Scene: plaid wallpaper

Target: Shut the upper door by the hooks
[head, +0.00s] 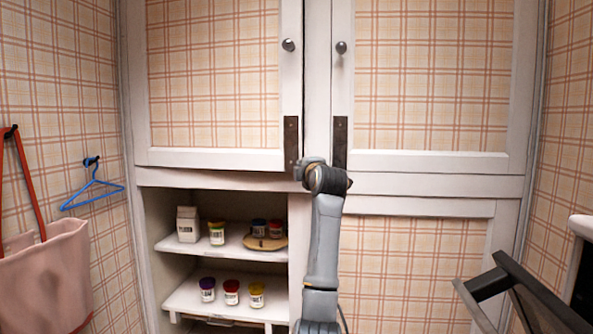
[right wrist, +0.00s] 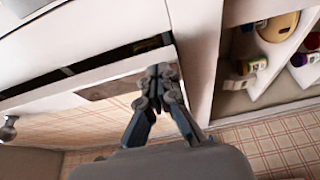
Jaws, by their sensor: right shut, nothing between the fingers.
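Hooks on the left wall (head: 88,161) mark the left side, so the upper door by them is the left one (head: 220,158), white with a plaid panel, a round knob (head: 288,45) and a dark metal plate (head: 291,145). Its free edge looks slightly proud of the frame. My right gripper (head: 302,168) is shut and empty at that door's lower right corner. In the right wrist view its fingertips (right wrist: 163,73) are together near a dark gap (right wrist: 90,66) between door edges; contact is unclear. My left gripper is not in view.
The upper right door (head: 430,161) looks flush. Below the left door, open shelves (head: 205,252) hold several jars, a carton (head: 187,224) and a wooden board (head: 265,243). A pink bag (head: 45,270) and blue hanger (head: 92,188) hang left. A dark angular frame (head: 530,290) stands lower right.

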